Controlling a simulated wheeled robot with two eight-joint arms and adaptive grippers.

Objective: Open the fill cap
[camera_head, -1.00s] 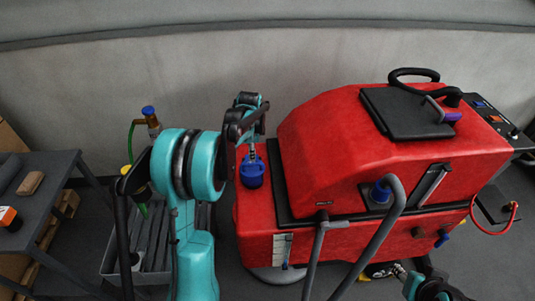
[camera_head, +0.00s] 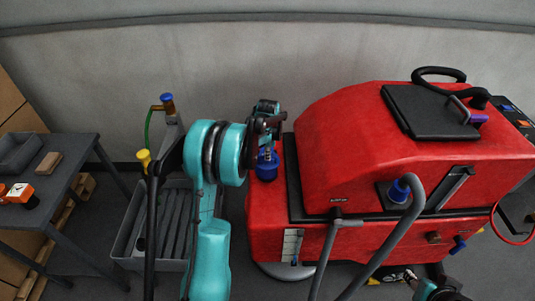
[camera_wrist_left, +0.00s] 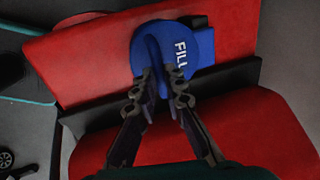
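In the left wrist view the cap (camera_wrist_left: 202,47) shows white "FILL" lettering and a raised grip ridge. My left gripper (camera_head: 267,153) is directly above the cap, pointing down. In the left wrist view its two fingertips (camera_wrist_left: 162,75) are apart, with blue of the cap between them. I cannot tell whether they touch it. My right gripper (camera_head: 411,275) shows only in part at the bottom edge, and its fingers are unclear.
A black lid (camera_head: 425,110) with a hose is on top. A grey ribbed tray (camera_head: 170,225) and a dark table (camera_head: 80,185) stand at the left. A wall is behind.

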